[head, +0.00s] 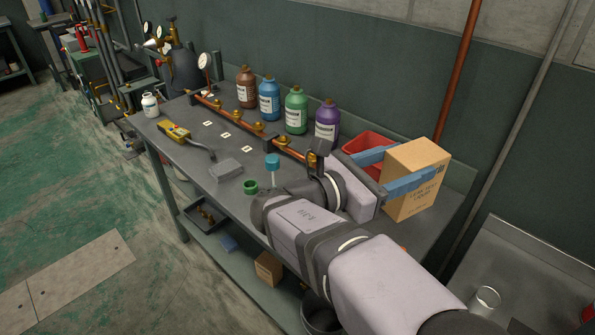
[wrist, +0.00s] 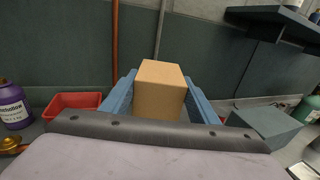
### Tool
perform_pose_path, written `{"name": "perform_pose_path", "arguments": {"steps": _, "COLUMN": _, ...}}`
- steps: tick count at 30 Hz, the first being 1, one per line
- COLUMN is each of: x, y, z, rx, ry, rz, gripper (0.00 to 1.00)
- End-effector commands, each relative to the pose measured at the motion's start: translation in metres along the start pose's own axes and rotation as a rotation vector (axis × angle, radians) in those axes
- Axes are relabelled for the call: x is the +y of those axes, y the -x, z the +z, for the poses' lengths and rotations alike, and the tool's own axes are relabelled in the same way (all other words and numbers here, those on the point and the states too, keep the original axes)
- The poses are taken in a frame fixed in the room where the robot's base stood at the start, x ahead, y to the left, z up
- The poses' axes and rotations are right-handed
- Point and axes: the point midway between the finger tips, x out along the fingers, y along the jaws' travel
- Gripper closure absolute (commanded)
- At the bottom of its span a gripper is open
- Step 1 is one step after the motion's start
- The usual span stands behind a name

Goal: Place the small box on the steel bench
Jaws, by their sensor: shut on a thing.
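A small tan cardboard box (head: 416,180) with printed lettering is at the right end of the dark workbench in the head view. My gripper (head: 410,167) is shut on it, with one blue finger on each side. In the wrist view the box (wrist: 160,92) stands roughly upright between the blue fingers. I cannot tell whether its underside touches the workbench. A pale steel bench (head: 520,260) is at the lower right in the head view, beyond the workbench's right end and apart from the box.
A red bin (head: 362,142) is just left of the box. A clear cup (head: 486,300) stands on the steel bench. Bottles, including a purple one (head: 327,120), and a copper pipe manifold (head: 262,134) occupy the workbench (head: 180,150). A copper pipe (head: 458,75) rises behind the box.

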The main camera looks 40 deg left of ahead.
Motion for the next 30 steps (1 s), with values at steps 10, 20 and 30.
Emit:
{"name": "perform_pose_path", "arguments": {"steps": 10, "x": 0.085, "y": 0.092, "z": 0.011, "rx": -0.002, "ry": 0.003, "rz": 0.299, "gripper": 1.00}}
{"name": "perform_pose_path", "arguments": {"steps": 20, "x": 0.111, "y": 0.132, "z": 0.009, "rx": -0.001, "ry": 0.014, "rz": 0.409, "gripper": 1.00}}
{"name": "perform_pose_path", "arguments": {"steps": 30, "x": 0.111, "y": 0.130, "z": -0.053, "rx": 0.001, "ry": 0.017, "rz": 0.405, "gripper": 1.00}}
